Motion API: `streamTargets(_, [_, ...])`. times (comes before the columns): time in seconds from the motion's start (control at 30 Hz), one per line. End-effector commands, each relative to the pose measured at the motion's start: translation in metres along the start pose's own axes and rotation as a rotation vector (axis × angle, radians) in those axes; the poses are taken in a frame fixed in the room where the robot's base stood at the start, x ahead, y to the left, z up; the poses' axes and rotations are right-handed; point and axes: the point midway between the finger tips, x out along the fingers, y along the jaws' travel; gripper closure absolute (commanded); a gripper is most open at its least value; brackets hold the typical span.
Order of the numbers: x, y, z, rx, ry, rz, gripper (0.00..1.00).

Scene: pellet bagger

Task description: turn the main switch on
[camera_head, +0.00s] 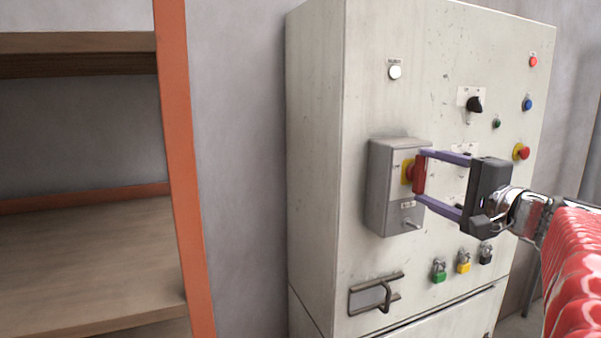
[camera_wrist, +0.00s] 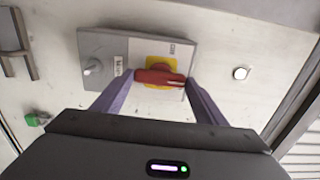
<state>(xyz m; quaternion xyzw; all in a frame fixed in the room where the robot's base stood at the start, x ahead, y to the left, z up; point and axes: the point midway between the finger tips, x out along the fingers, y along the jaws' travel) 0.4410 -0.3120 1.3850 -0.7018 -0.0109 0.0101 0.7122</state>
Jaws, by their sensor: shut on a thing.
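The main switch is a red rotary handle (camera_head: 419,174) on a yellow plate (camera_head: 406,171), mounted on a grey box (camera_head: 382,190) on the front of the cabinet. In the head view the handle stands upright. In the wrist view the red handle (camera_wrist: 160,77) lies across the picture over its yellow plate (camera_wrist: 160,62). My gripper (camera_head: 421,174) is at the handle, with one purple finger at its top end and the other at its lower end. It is shut on the handle. Part of the handle's ends is hidden by the fingers.
The pale cabinet (camera_head: 315,120) also carries a black selector knob (camera_head: 474,104), a red button on yellow (camera_head: 522,152), a white lamp (camera_head: 395,72), several hanging padlocks (camera_head: 463,263) and a latch handle (camera_head: 376,295). An orange-framed shelf (camera_head: 180,150) stands at left.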

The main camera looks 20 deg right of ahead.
Motion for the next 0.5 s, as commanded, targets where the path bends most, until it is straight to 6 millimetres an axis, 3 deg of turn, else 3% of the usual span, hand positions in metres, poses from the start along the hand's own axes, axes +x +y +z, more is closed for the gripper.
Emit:
streamTargets(0.17, [-0.0003,0.004,-0.0028,0.006,0.006,0.006,0.57])
streamTargets(0.2, [-0.0003,0.0041,-0.0029,0.006,0.007,0.006,0.34])
streamTargets(0.5, [-0.0001,0.0022,-0.0014,0.002,0.003,0.003,0.16])
